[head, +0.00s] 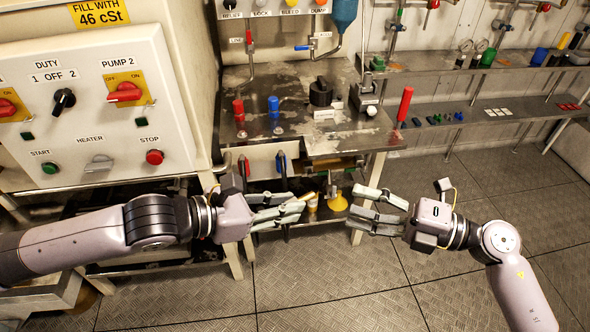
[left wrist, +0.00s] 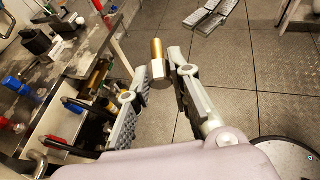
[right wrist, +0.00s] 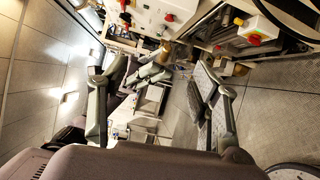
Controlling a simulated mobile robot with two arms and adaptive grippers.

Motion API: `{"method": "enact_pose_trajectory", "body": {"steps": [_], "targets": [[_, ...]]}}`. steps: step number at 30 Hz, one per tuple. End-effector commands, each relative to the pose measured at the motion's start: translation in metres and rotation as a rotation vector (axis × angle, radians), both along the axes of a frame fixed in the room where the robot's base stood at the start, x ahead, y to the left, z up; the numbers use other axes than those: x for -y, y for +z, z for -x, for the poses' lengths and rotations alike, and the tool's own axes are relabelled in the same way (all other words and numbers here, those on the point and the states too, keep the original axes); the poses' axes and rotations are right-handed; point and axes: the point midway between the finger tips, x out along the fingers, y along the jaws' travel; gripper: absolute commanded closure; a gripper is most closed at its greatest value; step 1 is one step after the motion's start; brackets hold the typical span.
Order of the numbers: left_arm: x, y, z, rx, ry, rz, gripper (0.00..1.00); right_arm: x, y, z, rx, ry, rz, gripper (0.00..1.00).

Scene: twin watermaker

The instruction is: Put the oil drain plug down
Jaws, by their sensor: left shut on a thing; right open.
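The oil drain plug (left wrist: 157,62), with a gold shaft and a grey hexagonal head, is at the fingertips of my left gripper (left wrist: 150,75). In the head view my left gripper (head: 300,205) is shut on it, in the air in front of the workbench (head: 345,138); the plug is small and hard to make out there. My right gripper (head: 362,207) is open and empty, to the right, its fingers pointing toward the left gripper. Its spread fingers also show in the right wrist view (right wrist: 150,75).
The bench top holds a red and a blue fitting (head: 274,108), a black knob (head: 321,92) and a red-handled tool (head: 405,104). A control panel (head: 95,105) stands at left. Shelves (head: 490,112) line the right wall. Floor at right is clear.

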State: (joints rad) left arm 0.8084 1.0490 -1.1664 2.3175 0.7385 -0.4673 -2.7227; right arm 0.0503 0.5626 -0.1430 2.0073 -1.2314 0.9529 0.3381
Motion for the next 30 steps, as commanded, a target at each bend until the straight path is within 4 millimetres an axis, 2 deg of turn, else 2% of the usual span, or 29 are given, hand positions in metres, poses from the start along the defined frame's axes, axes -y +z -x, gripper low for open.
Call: {"method": "enact_pose_trajectory", "body": {"steps": [6, 15, 20, 24, 30], "targets": [[0.000, 0.000, 0.000, 0.001, 0.001, -0.001, 1.00, -0.053, 0.046, 0.006, -0.016, 0.247, -0.026, 0.26], [0.000, 0.000, 0.000, 0.001, 0.001, -0.001, 1.00, -0.118, 0.089, 0.035, -0.018, 0.609, 0.153, 0.26], [0.000, 0.000, 0.000, 0.001, 0.001, -0.001, 1.00, -0.138, 0.103, 0.051, -0.018, 0.764, 0.328, 0.26], [0.000, 0.000, 0.000, 0.001, 0.001, -0.001, 1.00, -0.147, 0.108, 0.059, -0.009, 0.854, 0.530, 0.26], [0.000, 0.000, 0.000, 0.001, 0.001, -0.001, 1.00, -0.146, 0.114, 0.059, -0.002, 0.904, 0.873, 0.26]]}}
